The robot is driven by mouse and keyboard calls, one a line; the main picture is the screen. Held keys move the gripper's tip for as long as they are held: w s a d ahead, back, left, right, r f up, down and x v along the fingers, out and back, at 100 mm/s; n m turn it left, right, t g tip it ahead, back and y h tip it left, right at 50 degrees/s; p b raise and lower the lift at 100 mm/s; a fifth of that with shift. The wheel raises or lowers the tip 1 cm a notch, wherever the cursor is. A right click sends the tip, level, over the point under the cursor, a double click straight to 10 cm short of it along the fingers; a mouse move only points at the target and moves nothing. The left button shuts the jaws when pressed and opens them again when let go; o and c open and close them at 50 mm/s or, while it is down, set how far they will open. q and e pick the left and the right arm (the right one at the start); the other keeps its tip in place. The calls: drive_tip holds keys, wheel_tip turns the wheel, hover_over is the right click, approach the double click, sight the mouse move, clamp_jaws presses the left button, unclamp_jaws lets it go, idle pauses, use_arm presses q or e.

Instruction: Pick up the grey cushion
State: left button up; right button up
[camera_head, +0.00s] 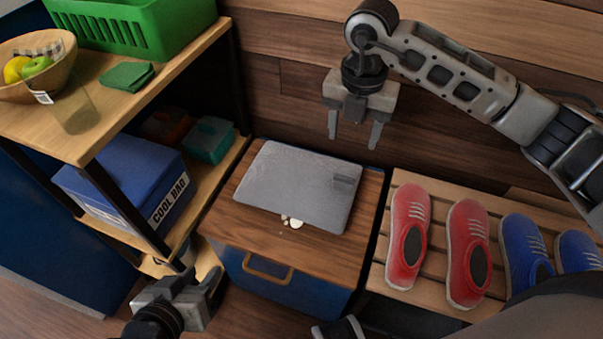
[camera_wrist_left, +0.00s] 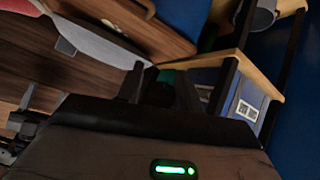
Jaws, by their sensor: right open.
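The grey cushion (camera_head: 295,180) lies flat on the wooden lid of a blue chest (camera_head: 235,225) in the head view. A small darker tag sits near its right edge. In the left wrist view, a pale grey edge at the upper left looks like the cushion (camera_wrist_left: 95,32). My right gripper (camera_head: 354,140) is open and empty, pointing down beyond the cushion's far right corner, apart from it. My left gripper (camera_head: 212,287) is low at the front left of the chest, away from the cushion. Its fingers stand apart and empty in the left wrist view (camera_wrist_left: 158,85).
Small pale pieces (camera_head: 293,222) lie at the cushion's near edge. Red shoes (camera_head: 407,235) and blue shoes (camera_head: 525,250) stand on a slatted rack (camera_head: 381,250) to the right. A shelf (camera_head: 90,140) on the left holds a fruit bowl (camera_head: 60,75), green basket (camera_head: 135,25) and blue cool bag (camera_head: 125,175).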

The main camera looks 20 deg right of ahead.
sight(344, 178)
wheel_tip(344, 178, down, 10)
drive_tip(key=shift+s+a+r+b, duration=0.1)
drive_tip(key=shift+s+r+b, duration=0.05)
drive_tip(key=shift+b, duration=0.85)
wheel_tip(344, 178, down, 4)
drive_tip(key=shift+f+b, duration=0.25)
drive_tip(key=shift+b, duration=0.5)
drive_tip(key=c, duration=1.2)
use_arm(q)
drive_tip(key=shift+w+d+r+t+h, duration=0.1)
drive_tip(key=shift+d+r+t+h, duration=0.2)
drive_tip(key=shift+r+t, duration=0.25)
drive_tip(key=shift+w+d+r+t+h, duration=0.1)
drive_tip(key=shift+d+r+t+h, duration=0.2)
drive_tip(key=shift+r+t, duration=0.25)
